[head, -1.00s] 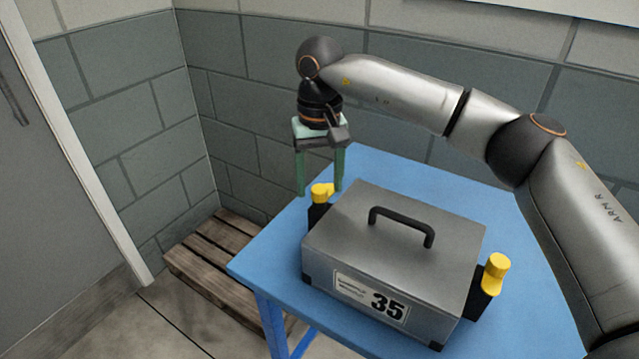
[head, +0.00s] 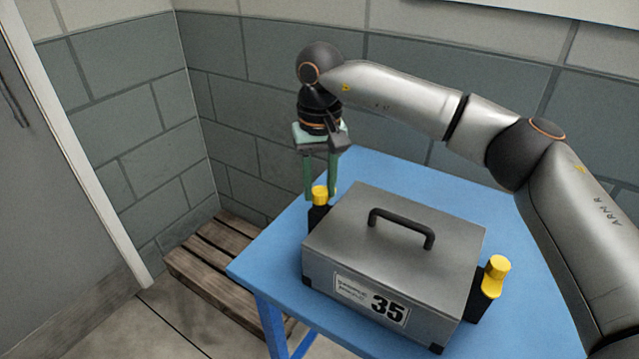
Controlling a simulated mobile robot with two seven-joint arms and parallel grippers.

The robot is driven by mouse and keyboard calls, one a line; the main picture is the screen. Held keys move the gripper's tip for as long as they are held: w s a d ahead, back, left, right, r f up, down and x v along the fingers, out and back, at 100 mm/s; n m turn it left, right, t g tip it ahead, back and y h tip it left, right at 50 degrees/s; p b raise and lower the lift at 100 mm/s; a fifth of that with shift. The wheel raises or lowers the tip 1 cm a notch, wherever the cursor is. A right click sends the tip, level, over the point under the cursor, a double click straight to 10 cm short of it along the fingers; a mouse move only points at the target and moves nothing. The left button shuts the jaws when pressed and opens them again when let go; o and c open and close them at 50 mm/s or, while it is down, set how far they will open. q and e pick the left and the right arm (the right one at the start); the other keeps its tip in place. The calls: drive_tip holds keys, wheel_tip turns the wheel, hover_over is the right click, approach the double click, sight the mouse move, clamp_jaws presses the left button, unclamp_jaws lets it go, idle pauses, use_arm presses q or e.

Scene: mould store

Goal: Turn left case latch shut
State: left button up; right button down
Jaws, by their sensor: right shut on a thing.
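A grey case (head: 400,236) with a black top handle and a "35" label sits on the blue table. The left case latch (head: 320,196) is a yellow knob on a black mount at the case's left side. My right gripper (head: 320,190) points down over this latch, its green fingers closed in on the yellow part, which they partly hide. The right case latch (head: 494,275) is yellow, with an arm angled down from its knob, on the case's right side. My left gripper is not in view.
The blue table (head: 375,170) has free room behind the case. A wooden pallet (head: 215,262) lies on the floor to the left. A block wall (head: 250,120) stands close behind, and a grey door (head: 50,200) is at far left.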

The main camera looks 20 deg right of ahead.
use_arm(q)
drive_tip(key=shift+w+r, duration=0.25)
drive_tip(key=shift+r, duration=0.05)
use_arm(e)
drive_tip(key=m+p, duration=0.1)
drive_tip(key=m, duration=0.1)
drive_tip(key=shift+r+m+p, duration=0.15)
drive_tip(key=shift+m+p, duration=0.2)
drive_tip(key=shift+m, duration=0.45)
drive_tip(key=m+p, duration=0.1)
drive_tip(key=m, duration=0.1)
drive_tip(key=shift+m, duration=0.4)
drive_tip(key=m, duration=0.2)
drive_tip(key=shift+m+p, duration=0.4)
drive_tip(key=shift+m, duration=0.9)
drive_tip(key=m, duration=0.3)
drive_tip(key=shift+p, duration=0.4)
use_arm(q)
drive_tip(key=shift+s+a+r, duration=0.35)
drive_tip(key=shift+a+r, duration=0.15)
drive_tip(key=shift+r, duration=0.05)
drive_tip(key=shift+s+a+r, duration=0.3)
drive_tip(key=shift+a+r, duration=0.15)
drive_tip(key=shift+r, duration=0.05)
use_arm(e)
drive_tip(key=shift+w+m, duration=0.1)
drive_tip(key=shift+m, duration=1.8)
